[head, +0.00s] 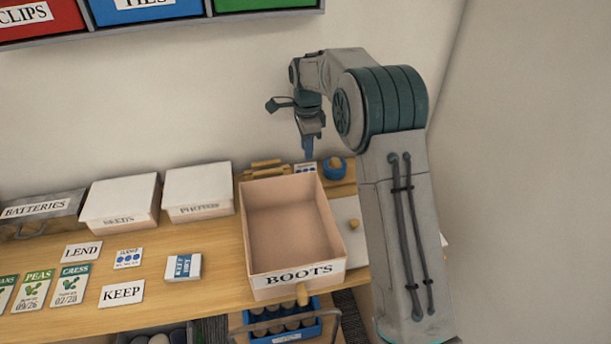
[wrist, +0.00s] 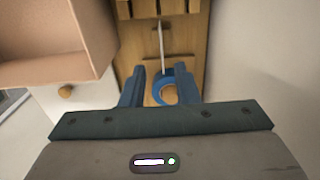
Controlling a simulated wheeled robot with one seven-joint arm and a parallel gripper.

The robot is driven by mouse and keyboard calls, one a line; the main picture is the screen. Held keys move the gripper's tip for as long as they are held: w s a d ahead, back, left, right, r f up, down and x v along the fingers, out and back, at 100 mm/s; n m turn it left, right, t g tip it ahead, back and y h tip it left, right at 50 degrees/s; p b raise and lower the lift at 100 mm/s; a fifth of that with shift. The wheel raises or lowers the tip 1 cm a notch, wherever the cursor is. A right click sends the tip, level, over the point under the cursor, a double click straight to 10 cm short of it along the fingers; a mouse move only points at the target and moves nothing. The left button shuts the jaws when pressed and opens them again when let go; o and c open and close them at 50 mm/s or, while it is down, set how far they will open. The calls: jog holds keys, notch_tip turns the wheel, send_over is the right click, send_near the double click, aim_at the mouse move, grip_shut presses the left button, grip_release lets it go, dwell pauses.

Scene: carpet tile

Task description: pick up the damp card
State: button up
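A small white card with blue dots (head: 305,169) stands at the back of the bench, right of the boots box; its print is too small to read. In the wrist view the card (wrist: 162,48) shows nearly edge-on as a thin pale upright line. My gripper (head: 308,152) is just above it, pointing down. In the wrist view the fingers (wrist: 158,76) are open, and the card's line lies in the gap between the fingertips; I see no contact. A similar white card with blue dots (head: 128,258) lies on the bench at left.
A blue ring (head: 335,170) sits right beside the standing card. The open BOOTS box (head: 297,278) is close at left, with a slotted wooden piece (head: 264,168) behind it. LEND (head: 81,251), KEEP (head: 122,293) and seed packets lie at left. The wall is close behind.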

aim_at(306, 165)
jog(key=shift+w+a+f+p, duration=0.1)
jog(key=shift+f+p, duration=0.45)
jog(key=shift+f, duration=1.4)
jog(key=shift+a+f+p, duration=0.1)
jog(key=shift+f+p, duration=0.45)
jog(key=shift+f, duration=1.35)
grip_shut()
